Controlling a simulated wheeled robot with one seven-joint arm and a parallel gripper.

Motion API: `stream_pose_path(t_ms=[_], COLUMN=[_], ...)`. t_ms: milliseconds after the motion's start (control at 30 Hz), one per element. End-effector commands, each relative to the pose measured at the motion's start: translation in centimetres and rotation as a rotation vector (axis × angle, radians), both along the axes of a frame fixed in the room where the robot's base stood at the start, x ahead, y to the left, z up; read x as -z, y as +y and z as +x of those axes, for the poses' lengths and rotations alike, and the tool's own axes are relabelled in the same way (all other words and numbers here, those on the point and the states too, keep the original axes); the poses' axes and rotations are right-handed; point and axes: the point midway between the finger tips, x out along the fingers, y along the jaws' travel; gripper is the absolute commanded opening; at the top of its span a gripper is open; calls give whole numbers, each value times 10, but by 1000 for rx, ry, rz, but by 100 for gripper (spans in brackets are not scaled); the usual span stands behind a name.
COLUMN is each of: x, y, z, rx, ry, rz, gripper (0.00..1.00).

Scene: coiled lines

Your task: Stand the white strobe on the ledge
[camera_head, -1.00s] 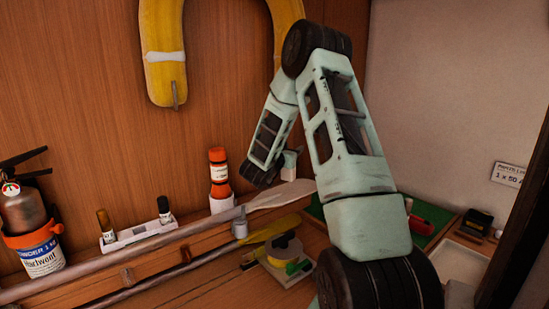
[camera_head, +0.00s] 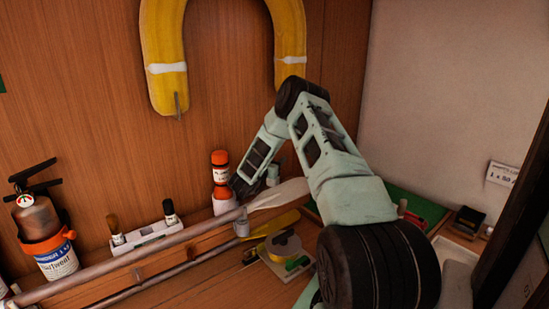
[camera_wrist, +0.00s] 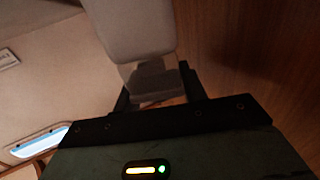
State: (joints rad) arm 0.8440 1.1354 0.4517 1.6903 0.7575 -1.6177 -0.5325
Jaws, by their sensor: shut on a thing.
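The white strobe (camera_wrist: 135,30) is a pale, rounded block with a darker grey lower part in the wrist view. My gripper (camera_wrist: 156,92) is shut on that grey part, with a dark finger on each side. In the head view the arm's end hangs close to the orange-capped bottle, and the fingers cannot be made out. A small pale piece (camera_head: 272,175) shows just right of the arm's end; I cannot tell whether it is the strobe. The wooden ledge (camera_head: 165,262) appears to run along the wall below; contact with it cannot be seen.
An orange-capped bottle (camera_head: 220,172), a white rack (camera_head: 146,236) and a fire extinguisher (camera_head: 46,235) line the wall. An oar (camera_head: 150,248) lies along the front. A tape roll (camera_head: 284,246) sits to the right. A yellow horseshoe buoy (camera_head: 165,80) hangs above.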

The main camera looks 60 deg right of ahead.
Motion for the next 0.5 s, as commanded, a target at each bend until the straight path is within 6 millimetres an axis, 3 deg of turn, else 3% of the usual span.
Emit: stream_pose_path(t_ms=[500], x=[8], y=[-1], z=[4], rx=[-1], ry=[-1], rz=[-1], gripper=[0])
